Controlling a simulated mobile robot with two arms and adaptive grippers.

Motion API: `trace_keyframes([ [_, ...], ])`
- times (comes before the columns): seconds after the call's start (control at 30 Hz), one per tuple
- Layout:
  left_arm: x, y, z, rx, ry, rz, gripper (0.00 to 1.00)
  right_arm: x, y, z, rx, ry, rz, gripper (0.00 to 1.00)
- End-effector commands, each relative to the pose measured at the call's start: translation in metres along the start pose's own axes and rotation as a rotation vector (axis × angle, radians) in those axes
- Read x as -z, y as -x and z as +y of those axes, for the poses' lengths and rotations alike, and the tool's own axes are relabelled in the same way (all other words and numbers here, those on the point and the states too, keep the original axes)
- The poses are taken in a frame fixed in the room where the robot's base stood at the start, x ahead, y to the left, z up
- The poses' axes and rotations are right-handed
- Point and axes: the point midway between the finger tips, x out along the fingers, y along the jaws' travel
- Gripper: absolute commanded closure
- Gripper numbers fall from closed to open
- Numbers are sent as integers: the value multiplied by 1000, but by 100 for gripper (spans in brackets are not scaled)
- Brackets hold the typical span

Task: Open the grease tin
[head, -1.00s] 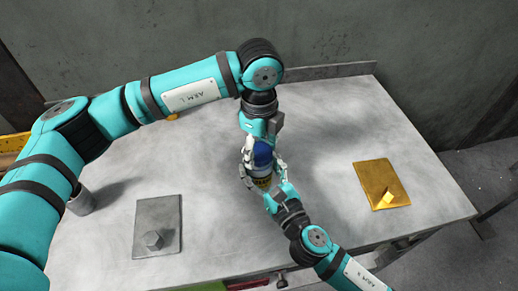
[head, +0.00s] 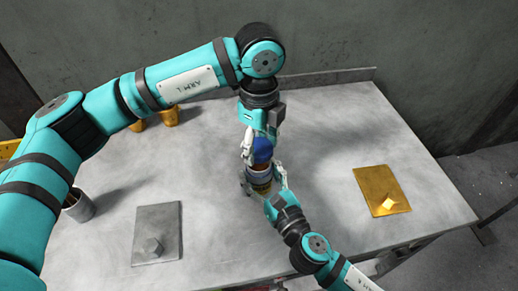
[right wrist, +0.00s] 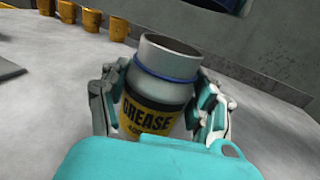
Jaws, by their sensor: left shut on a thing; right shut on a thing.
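The grease tin (head: 260,188) stands upright near the middle of the metal table. It has a yellow and black label, a blue ring and a bare pale rim in the right wrist view (right wrist: 160,92). My right gripper (head: 264,184) is shut around its body; its two fingers flank the tin in the right wrist view (right wrist: 160,112). The blue lid (head: 262,151) is off the rim, held above the tin. My left gripper (head: 260,139) is shut on the lid from above. The inside of the tin is hard to make out.
A grey plate (head: 168,217) with a small grey block (head: 151,247) lies at the left. A gold plate (head: 372,183) with a gold block (head: 389,202) lies at the right. A grey cup (head: 78,207) stands at the left edge. Yellow cups (head: 169,116) stand at the back left.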

Motion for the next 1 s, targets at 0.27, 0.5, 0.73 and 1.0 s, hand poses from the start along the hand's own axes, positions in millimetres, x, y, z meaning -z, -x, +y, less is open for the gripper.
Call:
trace_keyframes([
  [0.27, 0, 16, 0, -1, 0, 0, 83, 1, 0, 0, 0, -1, 1, 100],
  [0.5, 0, 16, 0, 0, 1, 0, 83, 1, 0, 0, 0, -1, 1, 18],
  [0.73, 0, 16, 0, 0, 1, 0, 83, 0, 0, 0, 0, 0, 1, 10],
  [1.0, 0, 16, 0, 0, 1, 0, 83, 1, 15, 0, 0, -2, 2, 10],
])
